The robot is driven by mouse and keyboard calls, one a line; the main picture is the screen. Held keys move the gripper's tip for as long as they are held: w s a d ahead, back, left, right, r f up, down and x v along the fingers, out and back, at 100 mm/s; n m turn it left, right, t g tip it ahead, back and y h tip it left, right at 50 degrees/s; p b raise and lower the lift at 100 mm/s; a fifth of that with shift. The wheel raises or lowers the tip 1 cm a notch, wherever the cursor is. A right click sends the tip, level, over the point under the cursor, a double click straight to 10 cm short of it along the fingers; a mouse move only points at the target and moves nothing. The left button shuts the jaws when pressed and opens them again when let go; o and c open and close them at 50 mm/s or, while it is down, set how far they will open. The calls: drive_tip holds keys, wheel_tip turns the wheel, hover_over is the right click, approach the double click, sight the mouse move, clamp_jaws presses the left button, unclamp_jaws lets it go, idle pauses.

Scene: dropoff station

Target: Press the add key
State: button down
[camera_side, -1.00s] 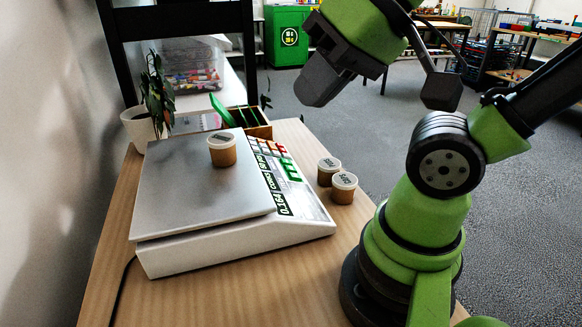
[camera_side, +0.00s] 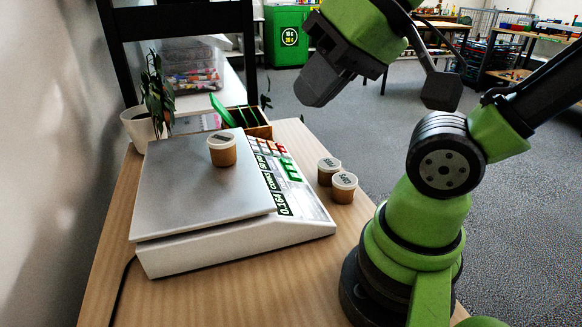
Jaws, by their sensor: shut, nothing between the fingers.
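A white counting scale (camera_side: 240,245) with a flat metal pan (camera_side: 190,190) stands on the wooden table. A brown jar with a pale lid (camera_side: 222,152) stands upright on the pan. The scale's display strip (camera_side: 275,185) shows green digits, and the nearest reads like 0.164. The key panel (camera_side: 272,147) with orange, red and white keys is at the far right part of the scale. The add key cannot be told apart at this size. My gripper (camera_side: 312,92) is shut and empty, high above the table, up and to the right of the keys, touching nothing.
Two more lidded jars (camera_side: 344,188) stand on the table right of the scale, near my arm's base. A potted plant (camera_side: 155,105) and a divided wooden box (camera_side: 250,122) are behind the scale. A dark frame post (camera_side: 110,60) rises at the back left. Front table space is clear.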

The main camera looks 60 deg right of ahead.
idle(0.4)
drive_tip(key=m+t+h, duration=0.1)
drive_tip(key=m+h, duration=0.6)
drive_tip(key=m, duration=0.4)
hover_over(290, 169)
drive_tip(key=s+d, duration=0.2)
drive_tip(key=s, duration=0.1)
wheel_tip(290, 169, down, 11)
wheel_tip(290, 169, down, 6)
drive_tip(key=s+d+m+t+y, duration=0.1)
drive_tip(key=d+m, duration=0.1)
drive_tip(key=m, duration=0.2)
drive_tip(key=shift+d+t+y, duration=0.3)
drive_tip(key=shift+d+t, duration=0.1)
drive_tip(key=shift+w+a+f, duration=0.4)
drive_tip(key=shift+a+f, duration=0.05)
drive_tip(key=shift+f, duration=0.9)
drive_tip(key=shift+w+a+f, duration=0.4)
drive_tip(key=shift+w+f, duration=0.05)
drive_tip(key=shift+f, duration=0.85)
drive_tip(key=shift+w+a+f, duration=0.4)
drive_tip(key=shift+a+f, duration=0.05)
drive_tip(key=shift+f, duration=0.9)
drive_tip(key=shift+f, duration=0.1)
